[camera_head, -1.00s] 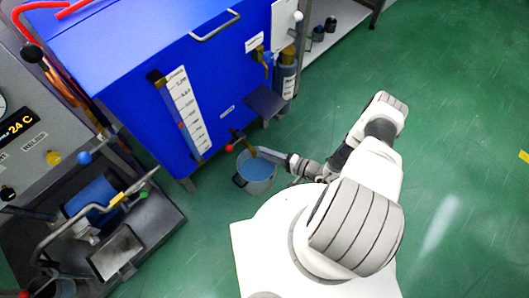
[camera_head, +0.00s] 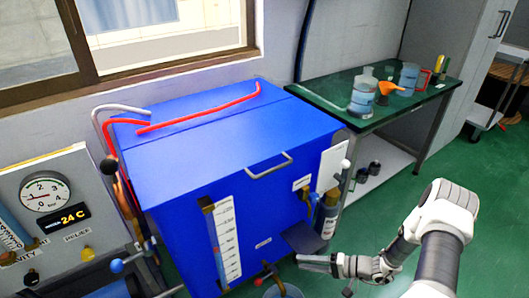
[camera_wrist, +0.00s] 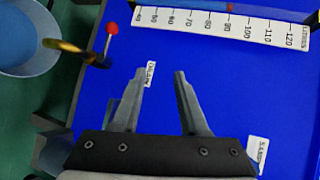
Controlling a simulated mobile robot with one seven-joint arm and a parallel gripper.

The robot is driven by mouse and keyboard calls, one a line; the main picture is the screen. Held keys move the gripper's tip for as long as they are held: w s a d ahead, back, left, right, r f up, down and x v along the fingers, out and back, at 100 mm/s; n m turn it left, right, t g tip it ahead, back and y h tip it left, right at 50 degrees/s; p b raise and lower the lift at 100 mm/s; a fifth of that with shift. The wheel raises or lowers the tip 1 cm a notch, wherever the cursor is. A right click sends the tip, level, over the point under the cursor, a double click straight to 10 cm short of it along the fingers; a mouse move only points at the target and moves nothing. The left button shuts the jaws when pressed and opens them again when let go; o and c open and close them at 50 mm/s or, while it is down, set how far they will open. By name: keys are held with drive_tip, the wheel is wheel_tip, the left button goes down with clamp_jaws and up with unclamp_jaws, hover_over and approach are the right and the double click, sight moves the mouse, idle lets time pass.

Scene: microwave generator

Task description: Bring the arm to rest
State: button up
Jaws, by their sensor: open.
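My arm (camera_head: 440,240) is bent at the lower right of the head view, with its forearm reaching left toward the front of the blue tank. My gripper (camera_head: 308,262) is at the lower middle of that view, close to the tank's lower front. In the wrist view my gripper (camera_wrist: 158,75) is open, its two fingers apart with nothing between them. The blue front panel of the tank (camera_wrist: 215,65) lies behind the fingers. I cannot tell how far the fingertips are from it.
The blue tank (camera_head: 225,150) has a red-knobbed valve (camera_wrist: 111,29) and a level scale (camera_wrist: 225,24). A bucket (camera_wrist: 25,45) sits under the valve's spout. A grey gauge panel (camera_head: 70,230) stands left; a green table (camera_head: 335,92) with jugs stands behind right. Green floor at right is open.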

drive_tip(key=s+a+r+n+g+h, duration=0.1)
drive_tip(key=s+r+n+g+h, duration=0.15)
drive_tip(key=r, duration=1.15)
drive_tip(key=s+a+r+n+g+h, duration=0.1)
drive_tip(key=r+n+g+h, duration=0.2)
drive_tip(key=r, duration=1)
drive_tip(key=s+d+r+m+t+h, duration=0.15)
drive_tip(key=s+r+t+h, duration=0.55)
drive_tip(key=s+r, duration=1)
wheel_tip(320, 180, up, 21)
drive_tip(key=d+h+p, duration=0.1)
drive_tip(key=p, duration=1.9)
drive_tip(key=shift+w+g, duration=0.35)
